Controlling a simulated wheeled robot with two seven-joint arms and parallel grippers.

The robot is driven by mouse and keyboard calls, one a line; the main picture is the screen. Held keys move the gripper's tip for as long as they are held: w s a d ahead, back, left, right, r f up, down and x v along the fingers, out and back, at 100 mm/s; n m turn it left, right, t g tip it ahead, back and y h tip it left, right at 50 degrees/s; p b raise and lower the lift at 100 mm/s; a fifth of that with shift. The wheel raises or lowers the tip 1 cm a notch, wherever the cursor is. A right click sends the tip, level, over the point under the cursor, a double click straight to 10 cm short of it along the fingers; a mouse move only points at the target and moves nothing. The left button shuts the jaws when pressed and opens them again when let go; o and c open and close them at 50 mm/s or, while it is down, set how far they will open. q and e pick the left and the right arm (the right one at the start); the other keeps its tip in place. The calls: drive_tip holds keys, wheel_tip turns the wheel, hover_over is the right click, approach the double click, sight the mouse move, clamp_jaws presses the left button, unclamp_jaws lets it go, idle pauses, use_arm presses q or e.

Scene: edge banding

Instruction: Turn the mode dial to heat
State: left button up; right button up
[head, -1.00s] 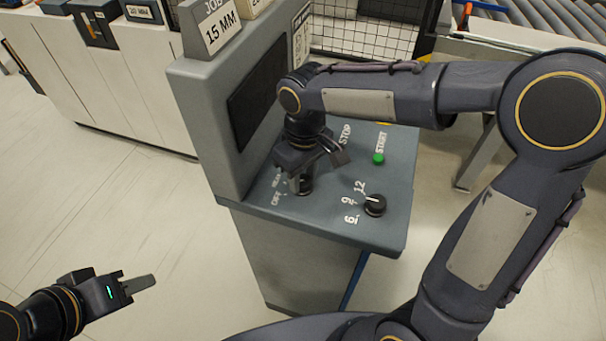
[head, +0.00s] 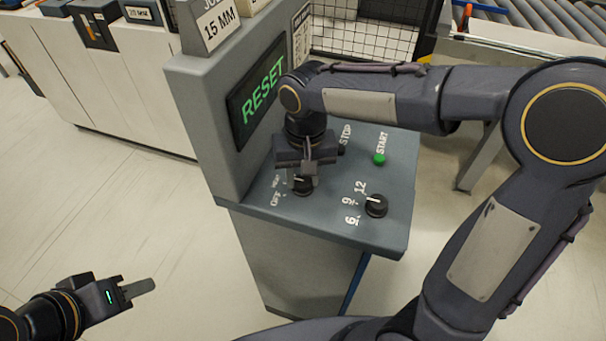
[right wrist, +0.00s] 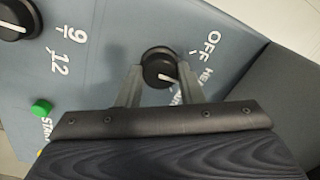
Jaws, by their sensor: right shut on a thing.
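The mode dial (right wrist: 158,64) is a round black knob with a white pointer line. In the head view the dial (head: 302,188) shows below my right gripper (head: 308,176). My left gripper (head: 138,289) is away from the panel at lower left; its finger gap is not clear.
The screen (head: 258,90) reads RESET in green. On the same panel (head: 340,220) are a green START button (head: 379,159), a dark STOP button partly behind my arm, and a second black dial (head: 376,205) marked 6, 9, 12. Open floor lies to the left.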

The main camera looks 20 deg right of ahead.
sight(304, 180)
idle(0.4)
drive_tip(key=o, duration=1)
wheel_tip(304, 180, up, 8)
drive_tip(key=shift+d+f, duration=0.1)
drive_tip(key=shift+d, duration=0.05)
